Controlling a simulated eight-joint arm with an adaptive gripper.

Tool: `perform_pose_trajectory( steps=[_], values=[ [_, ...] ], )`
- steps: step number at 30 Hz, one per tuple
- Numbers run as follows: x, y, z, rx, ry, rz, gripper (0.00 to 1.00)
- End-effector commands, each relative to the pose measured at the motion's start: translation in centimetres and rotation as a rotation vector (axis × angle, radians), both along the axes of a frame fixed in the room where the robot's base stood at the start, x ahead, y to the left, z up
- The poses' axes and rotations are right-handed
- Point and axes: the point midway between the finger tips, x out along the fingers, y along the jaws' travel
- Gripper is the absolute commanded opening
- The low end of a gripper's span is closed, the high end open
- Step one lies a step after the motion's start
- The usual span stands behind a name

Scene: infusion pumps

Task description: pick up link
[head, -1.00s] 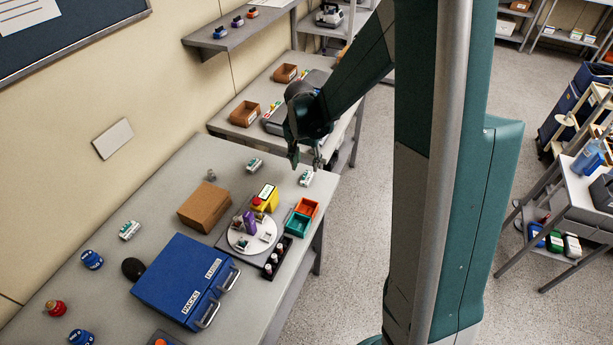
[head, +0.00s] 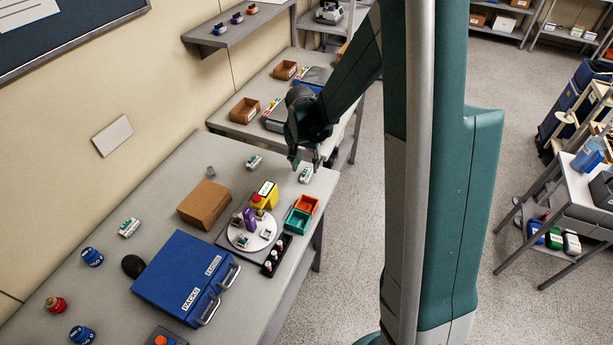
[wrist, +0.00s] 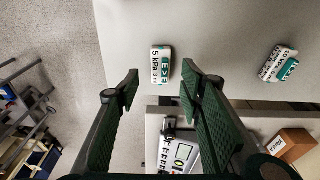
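Several small white-and-green blocks lie on the grey table; none shows a readable "link" label, so I cannot tell for sure which is the link. One block (head: 305,175) lies near the table's far right corner; it also shows in the wrist view (wrist: 161,65), with printed text and a green face. My gripper (head: 304,166) is open and empty just above this block. In the wrist view my gripper (wrist: 160,73) has its fingers on either side of the block, apart from it. A second block (head: 253,161) lies to the left; it shows in the wrist view (wrist: 279,64).
A third white-and-green block (head: 129,227), a brown box (head: 204,204), a white round turntable (head: 250,243), orange (head: 307,204) and green (head: 298,222) bins and a blue case (head: 180,278) stand on the table. Bare tabletop surrounds the block under my gripper.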

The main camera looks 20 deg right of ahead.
Motion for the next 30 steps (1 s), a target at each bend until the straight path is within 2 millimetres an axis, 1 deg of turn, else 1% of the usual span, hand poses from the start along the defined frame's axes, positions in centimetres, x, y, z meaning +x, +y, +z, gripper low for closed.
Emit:
perform_pose_trajectory(
  steps=[8, 14, 24, 30],
  values=[
    [0.0, 0.0, 0.0, 0.0, 0.0, 0.0, 0.38],
    [0.1, -0.1, -0.6, 0.0, 0.0, 0.0, 0.38],
    [0.6, -0.3, -3.6, 0.0, 0.0, 0.0, 0.38],
    [0.7, -0.5, -4.9, 0.0, 0.0, 0.0, 0.38]
  ],
)
